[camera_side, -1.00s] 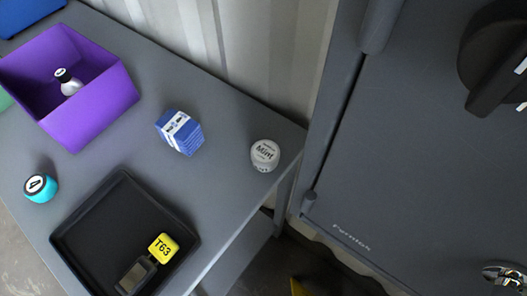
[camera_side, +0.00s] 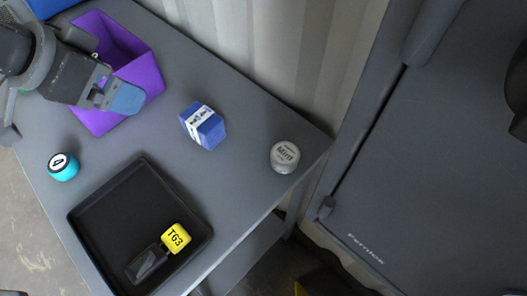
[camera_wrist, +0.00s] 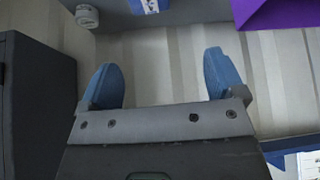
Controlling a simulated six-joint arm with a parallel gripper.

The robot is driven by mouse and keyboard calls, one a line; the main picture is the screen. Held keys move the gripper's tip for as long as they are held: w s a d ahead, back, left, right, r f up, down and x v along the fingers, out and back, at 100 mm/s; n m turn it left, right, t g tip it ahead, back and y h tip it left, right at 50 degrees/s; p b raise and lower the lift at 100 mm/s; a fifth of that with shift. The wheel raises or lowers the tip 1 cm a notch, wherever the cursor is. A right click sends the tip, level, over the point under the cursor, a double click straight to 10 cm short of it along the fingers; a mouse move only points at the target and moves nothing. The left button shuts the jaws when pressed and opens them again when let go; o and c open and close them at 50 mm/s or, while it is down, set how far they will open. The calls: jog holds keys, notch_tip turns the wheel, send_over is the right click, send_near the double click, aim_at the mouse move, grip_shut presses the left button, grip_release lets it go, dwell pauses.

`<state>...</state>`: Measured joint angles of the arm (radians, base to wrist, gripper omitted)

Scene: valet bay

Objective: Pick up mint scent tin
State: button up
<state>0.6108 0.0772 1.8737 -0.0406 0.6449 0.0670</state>
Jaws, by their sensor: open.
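The mint scent tin (camera_side: 284,157) is a small round white-grey tin marked "Mint". It stands on the grey bench top near its right end in the side view. A white round tin, seemingly the same one, shows at the top left of the wrist view (camera_wrist: 87,15). My gripper (camera_side: 118,97) is over the purple bin at the upper left of the side view, well left of the tin. In the wrist view my gripper (camera_wrist: 163,80) has its two blue fingertips wide apart with nothing between them.
A blue box (camera_side: 203,126) stands between the purple bin (camera_side: 97,122) and the tin. A turquoise tin (camera_side: 63,168) sits at the left. A black tray (camera_side: 105,215) holds a key with a yellow T63 tag (camera_side: 176,238). A grey cabinet (camera_side: 440,170) stands at the right.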

jog(key=s+d+f+m+h, duration=0.15)
jog(key=d+f, duration=0.25)
jog(key=d, duration=0.7)
jog(key=m+g, duration=0.1)
jog(key=m, duration=0.1)
send_near(285, 153)
jog(key=x, duration=0.3)
jog(key=shift+d+f, duration=0.25)
jog(key=shift+f, duration=0.1)
jog(key=shift+x, duration=3.1)
jog(key=shift+w, duration=0.1)
jog(key=c, duration=1)
